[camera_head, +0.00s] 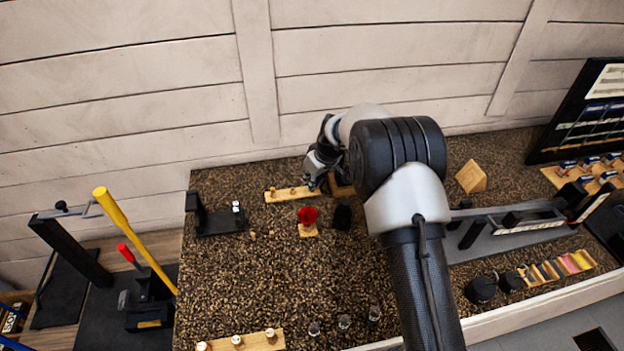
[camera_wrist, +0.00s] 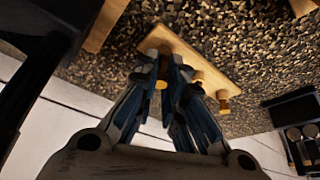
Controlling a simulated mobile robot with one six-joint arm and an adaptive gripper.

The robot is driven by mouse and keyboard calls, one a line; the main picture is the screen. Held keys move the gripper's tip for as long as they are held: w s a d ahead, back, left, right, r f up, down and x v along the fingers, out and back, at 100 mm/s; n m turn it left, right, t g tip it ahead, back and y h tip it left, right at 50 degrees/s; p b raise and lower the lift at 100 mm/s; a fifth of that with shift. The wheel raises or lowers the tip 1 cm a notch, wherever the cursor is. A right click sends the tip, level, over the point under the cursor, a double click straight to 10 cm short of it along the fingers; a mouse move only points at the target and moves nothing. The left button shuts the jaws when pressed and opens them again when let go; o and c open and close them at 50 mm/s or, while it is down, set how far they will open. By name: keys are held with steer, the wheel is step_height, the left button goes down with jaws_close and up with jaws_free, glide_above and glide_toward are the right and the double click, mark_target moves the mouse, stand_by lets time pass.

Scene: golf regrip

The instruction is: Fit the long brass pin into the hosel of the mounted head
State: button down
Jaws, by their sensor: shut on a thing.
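My gripper (camera_wrist: 168,72) is at the wooden strip (camera_wrist: 200,58) with its fingers closed around a brass pin (camera_wrist: 160,85), seen between them in the wrist view. The fingers hide most of that pin, so its length and whether it is still in the strip cannot be told. Other brass pins (camera_wrist: 222,98) stand in the strip beside my fingers. In the head view, my gripper (camera_head: 318,168) is at the right end of this strip (camera_head: 283,195), near the back wall. I cannot make out a mounted head or its hosel with certainty.
A black fixture (camera_head: 218,222) with small pale cylinders stands left of the strip. A red piece (camera_head: 308,214) on a wooden block and a dark piece (camera_head: 342,216) stand in front. A wooden strip with pale knobs (camera_head: 250,341) lies at the front. The speckled bench is clear at centre-left.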

steer(key=shift+r, duration=0.2)
stand_by(0.3)
steer(key=shift+r+p, duration=1)
steer(key=shift+r, duration=1.1)
stand_by(0.6)
steer(key=d+r+m+h+p, duration=0.1)
steer(key=d+r+m+p, duration=0.2)
steer(key=r+p, duration=0.5)
steer(key=w+d+r+m+h+p, duration=0.1)
steer(key=d+r+m+p, duration=0.2)
steer(key=r+p, duration=0.6)
steer(key=shift+w+d+t, duration=0.2)
steer(key=shift+d+t, duration=0.2)
steer(key=shift+d, duration=0.85)
steer(key=shift+f+b, duration=2.25)
steer(key=shift+f, duration=0.6)
